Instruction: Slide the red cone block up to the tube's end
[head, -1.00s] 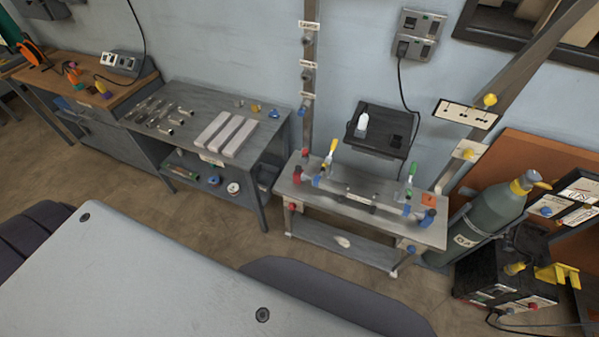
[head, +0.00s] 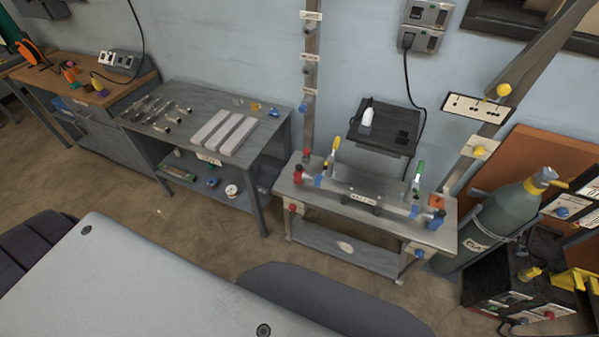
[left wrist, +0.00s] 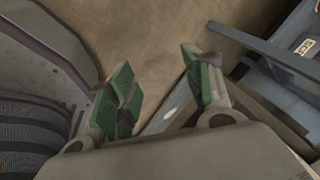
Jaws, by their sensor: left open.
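A metal tube (head: 337,187) lies across the fixture bench (head: 352,223) in the head view, with blue bands on it. A small red block (head: 297,174) stands at the tube's left end and looks like the red cone block. I cannot tell whether it touches the tube. A blue block (head: 437,216) stands at the right end. My left gripper (left wrist: 160,82) shows in the left wrist view, with its green-padded fingers spread apart and nothing between them. It is over the floor, away from the tube. My left gripper is outside the head view; my right gripper is in no view.
A grey workbench (head: 180,103) with pale bars (head: 224,132) stands left of the fixture bench. A gas cylinder (head: 490,222) stands to its right. A post (head: 310,75) rises behind it.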

